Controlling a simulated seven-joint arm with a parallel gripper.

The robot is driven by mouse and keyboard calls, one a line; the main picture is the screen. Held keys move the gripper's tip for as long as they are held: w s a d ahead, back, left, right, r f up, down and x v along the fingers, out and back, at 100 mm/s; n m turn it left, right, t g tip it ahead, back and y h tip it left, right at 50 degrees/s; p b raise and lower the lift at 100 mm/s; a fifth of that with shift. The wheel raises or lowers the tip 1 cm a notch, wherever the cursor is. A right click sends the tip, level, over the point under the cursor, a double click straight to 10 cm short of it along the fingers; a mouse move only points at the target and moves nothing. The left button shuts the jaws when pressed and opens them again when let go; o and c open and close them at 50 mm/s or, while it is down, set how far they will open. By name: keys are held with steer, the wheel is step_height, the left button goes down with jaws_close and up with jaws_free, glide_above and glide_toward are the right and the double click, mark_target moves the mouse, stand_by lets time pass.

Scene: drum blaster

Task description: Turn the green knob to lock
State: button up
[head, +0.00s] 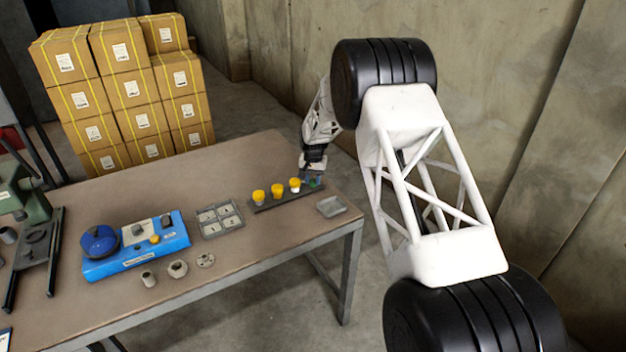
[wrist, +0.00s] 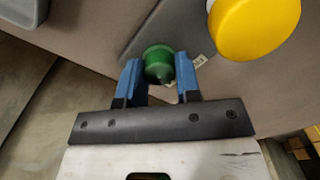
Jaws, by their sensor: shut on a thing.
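The green knob (wrist: 158,64) sits at the end of a dark strip (wrist: 165,28) in the wrist view. My gripper (wrist: 160,78) has its two blue fingers on either side of the knob and is shut on it. In the head view my gripper (head: 311,178) is at the right end of the dark strip (head: 268,203), and the green knob (head: 315,183) shows only in part beside the fingers. No lock marking can be read clearly; a small white label lies beside the knob in the wrist view.
Several yellow knobs (head: 277,190) stand in a row on the strip; the nearest one (wrist: 255,25) is close to my right finger in the wrist view. A small grey tray (head: 331,206), a divided tray (head: 220,219) and a blue device (head: 137,246) are on the table (head: 235,165).

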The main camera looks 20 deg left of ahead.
mark_target(313, 180)
steer(key=shift+m, duration=0.5)
steer(key=o, duration=0.9)
steer(key=shift+r, duration=3.9)
